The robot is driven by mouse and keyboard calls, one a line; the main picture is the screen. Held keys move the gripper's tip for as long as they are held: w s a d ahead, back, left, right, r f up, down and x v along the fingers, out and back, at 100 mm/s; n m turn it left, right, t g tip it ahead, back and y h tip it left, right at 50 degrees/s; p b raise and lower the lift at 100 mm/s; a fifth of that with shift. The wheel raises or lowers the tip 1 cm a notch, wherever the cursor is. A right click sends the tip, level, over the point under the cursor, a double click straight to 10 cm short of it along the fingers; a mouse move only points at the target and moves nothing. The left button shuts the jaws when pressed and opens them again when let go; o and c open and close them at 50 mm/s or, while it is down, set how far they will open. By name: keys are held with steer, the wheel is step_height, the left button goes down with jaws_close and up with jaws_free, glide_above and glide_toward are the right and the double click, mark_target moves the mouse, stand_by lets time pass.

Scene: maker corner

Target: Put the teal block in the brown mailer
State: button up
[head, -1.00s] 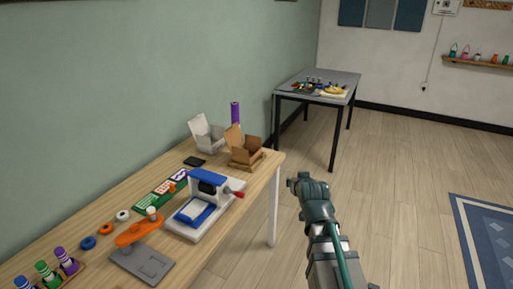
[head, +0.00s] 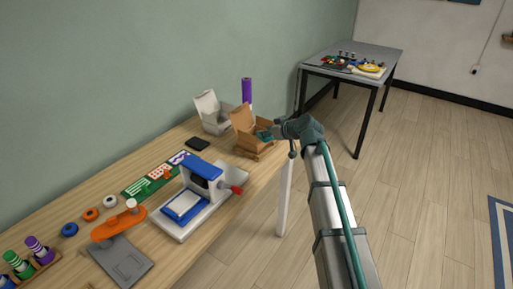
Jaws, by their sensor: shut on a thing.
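The brown mailer (head: 244,120) stands open at the far right end of the wooden table, its lid flap raised. My gripper (head: 270,132) reaches in from the right, with its tip over the mailer's open top. It is shut on a small teal piece (head: 264,135), which I take to be the teal block. The piece shows against the mailer's inside, partly hidden by the fingers and similar to them in colour. I cannot tell whether it touches the mailer's floor or walls.
An open white box (head: 212,113) and a purple cylinder (head: 247,91) stand beside and behind the mailer. A blue-and-white press (head: 201,185) with a red knob stands nearer on the table (head: 150,200). A grey table (head: 350,62) with small items stands farther back. The floor at right is clear.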

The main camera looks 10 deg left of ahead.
steer(key=w+a+r+n+g+y, duration=0.2)
steer(key=a+n+g, duration=0.1)
steer(key=a, duration=0.5)
steer(key=p, duration=0.1)
glide_above(261, 146)
steer(key=w+a, duration=0.1)
steer(key=a, duration=0.3)
step_height(261, 146, down, 4)
steer(key=r, duration=0.1)
steer(key=shift+n, duration=0.3)
steer(key=w+f+p, duration=0.1)
steer(key=f, duration=0.2)
steer(key=w+d+f+p, duration=0.1)
steer(key=w+f, duration=0.1)
steer(key=f, duration=0.1)
steer(key=w+f+p, duration=0.1)
steer(key=w+f, duration=0.1)
steer(key=f, duration=0.2)
steer(key=shift+w+d, duration=0.1)
steer(key=shift+d, duration=0.05)
steer(key=shift+f+b, duration=0.65)
steer(key=shift+b, duration=0.4)
steer(key=o, duration=1.3)
steer(key=shift+r, duration=0.1)
